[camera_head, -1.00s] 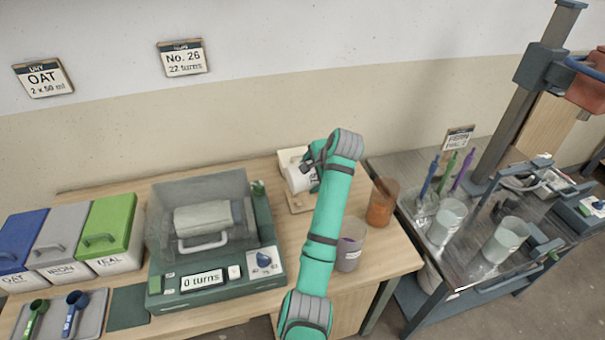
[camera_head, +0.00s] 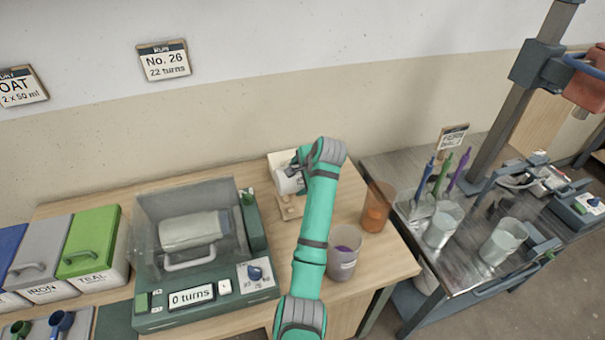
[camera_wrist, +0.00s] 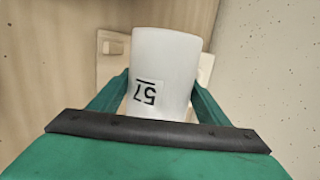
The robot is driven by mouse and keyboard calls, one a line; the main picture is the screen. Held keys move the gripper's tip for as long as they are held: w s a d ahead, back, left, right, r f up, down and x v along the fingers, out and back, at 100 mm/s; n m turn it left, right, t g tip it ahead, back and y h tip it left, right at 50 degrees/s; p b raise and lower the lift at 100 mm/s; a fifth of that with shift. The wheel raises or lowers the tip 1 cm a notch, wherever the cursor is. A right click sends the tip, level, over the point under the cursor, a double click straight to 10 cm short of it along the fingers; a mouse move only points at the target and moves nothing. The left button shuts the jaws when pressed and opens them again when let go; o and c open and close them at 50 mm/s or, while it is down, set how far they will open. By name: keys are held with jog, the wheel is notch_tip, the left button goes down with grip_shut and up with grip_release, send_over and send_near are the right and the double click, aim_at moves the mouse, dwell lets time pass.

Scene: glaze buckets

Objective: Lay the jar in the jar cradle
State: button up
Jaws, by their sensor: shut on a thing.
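My gripper (camera_wrist: 160,88) is shut on a white cylindrical jar (camera_wrist: 165,65), its fingers along both sides. The jar carries a label reading 57, upside down in the wrist view. In the head view the jar (camera_head: 288,183) is beside the wall, partly hidden by my gripper (camera_head: 299,160). A low wooden stand (camera_head: 289,209) with a pale back panel (camera_head: 281,159) is right by the jar; I cannot tell whether they touch. A grey cylinder (camera_head: 190,231) lies under the mill's clear cover (camera_head: 187,190). Which of these is the jar cradle is not clear.
The green mill (camera_head: 205,305) reads 0 turns and stands left of my arm. A cup with purple contents (camera_head: 343,258) and an orange cup (camera_head: 376,212) are right of my arm. Lidded bins (camera_head: 92,250) are at left. A metal table (camera_head: 470,260) stands at right.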

jog(key=shift+w+d+f, duration=0.1)
jog(key=shift+d+f, duration=0.2)
jog(key=shift+f, duration=0.4)
jog(key=shift+w+d+f, duration=0.1)
jog(key=shift+d+f, duration=0.15)
jog(key=shift+f, duration=0.4)
jog(key=shift+w+f, duration=0.1)
jog(key=shift+f, duration=1.05)
jog(key=shift+d+f, duration=0.1)
jog(key=shift+f, duration=0.45)
jog(key=shift+a, duration=0.2)
jog(key=o, duration=1.5)
jog(key=shift+s+d+f, duration=0.1)
jog(key=shift+s+f, duration=0.05)
jog(key=shift+s, duration=0.05)
jog(key=shift+f, duration=0.15)
